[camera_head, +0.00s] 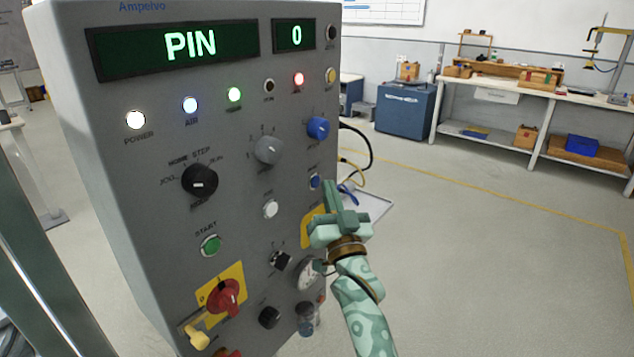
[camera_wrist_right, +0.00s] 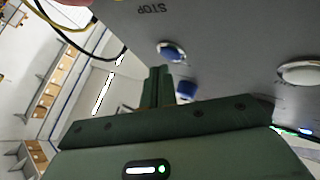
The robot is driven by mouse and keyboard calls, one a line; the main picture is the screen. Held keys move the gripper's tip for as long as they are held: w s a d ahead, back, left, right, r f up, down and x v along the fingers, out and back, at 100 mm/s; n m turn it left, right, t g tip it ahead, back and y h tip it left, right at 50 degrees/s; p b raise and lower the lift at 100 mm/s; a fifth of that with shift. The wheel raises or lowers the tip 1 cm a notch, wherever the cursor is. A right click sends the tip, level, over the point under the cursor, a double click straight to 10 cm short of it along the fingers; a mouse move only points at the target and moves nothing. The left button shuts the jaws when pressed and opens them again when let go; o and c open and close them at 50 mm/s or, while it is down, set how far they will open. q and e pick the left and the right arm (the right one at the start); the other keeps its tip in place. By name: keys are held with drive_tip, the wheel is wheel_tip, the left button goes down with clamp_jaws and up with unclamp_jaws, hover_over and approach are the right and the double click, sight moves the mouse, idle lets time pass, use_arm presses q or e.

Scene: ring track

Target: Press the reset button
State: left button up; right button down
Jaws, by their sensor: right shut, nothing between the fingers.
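The grey control panel (camera_head: 130,200) fills the left of the head view. A small blue button (camera_head: 314,181) sits at its right side, below a blue knob (camera_head: 318,127); the label near the button is too small to read. In the right wrist view the blue button (camera_wrist_right: 172,52) has a pale ring and lies close beside my fingertips. My right gripper (camera_head: 333,190) is shut and empty, its fingers pointing up just right of the button. It also shows in the wrist view (camera_wrist_right: 158,82). I cannot tell whether the fingertips touch the button. My left gripper is out of view.
Nearby on the panel are a white button (camera_head: 270,208), a green start button (camera_head: 211,244) and a red switch (camera_head: 224,297) on a yellow plate. Cables (camera_head: 358,150) hang behind the panel's right edge. Open floor (camera_head: 480,260) lies to the right, with a workbench (camera_head: 540,95) behind.

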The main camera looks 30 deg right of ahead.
drive_tip(key=shift+w+a, duration=0.1)
drive_tip(key=shift+w, duration=0.15)
drive_tip(key=shift+w+a, duration=0.15)
drive_tip(key=shift+w, duration=0.25)
idle(0.6)
drive_tip(key=shift+s, duration=0.1)
drive_tip(key=shift+s+d+p, duration=0.3)
drive_tip(key=shift+s+p, duration=0.35)
drive_tip(key=shift+s, duration=0.05)
